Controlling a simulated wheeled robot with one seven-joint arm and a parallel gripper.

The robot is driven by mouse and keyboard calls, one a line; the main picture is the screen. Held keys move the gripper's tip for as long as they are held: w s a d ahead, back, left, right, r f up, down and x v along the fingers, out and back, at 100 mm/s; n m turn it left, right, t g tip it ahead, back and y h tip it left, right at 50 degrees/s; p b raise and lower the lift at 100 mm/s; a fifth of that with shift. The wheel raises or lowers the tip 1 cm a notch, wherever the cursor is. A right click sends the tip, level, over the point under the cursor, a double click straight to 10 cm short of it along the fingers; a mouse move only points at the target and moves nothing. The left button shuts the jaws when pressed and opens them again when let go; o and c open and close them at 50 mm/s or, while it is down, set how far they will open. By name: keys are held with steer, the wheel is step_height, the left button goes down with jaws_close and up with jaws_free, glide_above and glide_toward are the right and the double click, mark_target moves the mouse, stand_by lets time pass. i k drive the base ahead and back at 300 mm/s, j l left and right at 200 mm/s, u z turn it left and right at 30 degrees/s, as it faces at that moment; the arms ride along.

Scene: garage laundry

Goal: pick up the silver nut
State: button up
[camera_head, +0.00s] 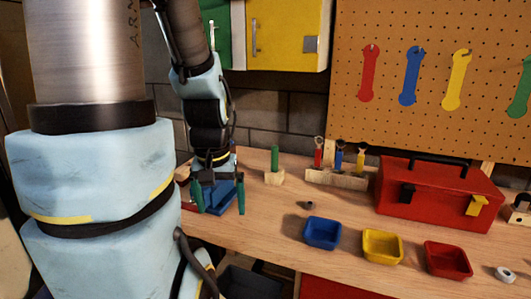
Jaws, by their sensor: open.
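A small light silver ring-shaped piece, which looks like the silver nut (505,274), lies on the wooden workbench (285,225) at its front right, to the right of the red bin. A smaller dark nut-like piece (308,205) lies behind the blue bin. My gripper (219,199) is at the left end of the bench, pointing down with its two green fingers apart. It is far to the left of the silver nut. A blue object (223,193) shows behind and between the fingers; I cannot tell whether they touch it.
Blue (322,246), yellow (382,261) and red (447,274) bins stand along the front of the bench. A red toolbox (438,206) stands behind them. A wooden tool rack (336,179) and a block with a green handle (274,176) stand at the back. Wrenches hang on the pegboard (430,45).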

mark_target(310, 205)
steer(key=l+u, duration=0.45)
steer(key=l, duration=0.25)
steer(key=k+l+u, duration=0.1)
steer(key=l+u, duration=0.35)
steer(key=l, duration=0.2)
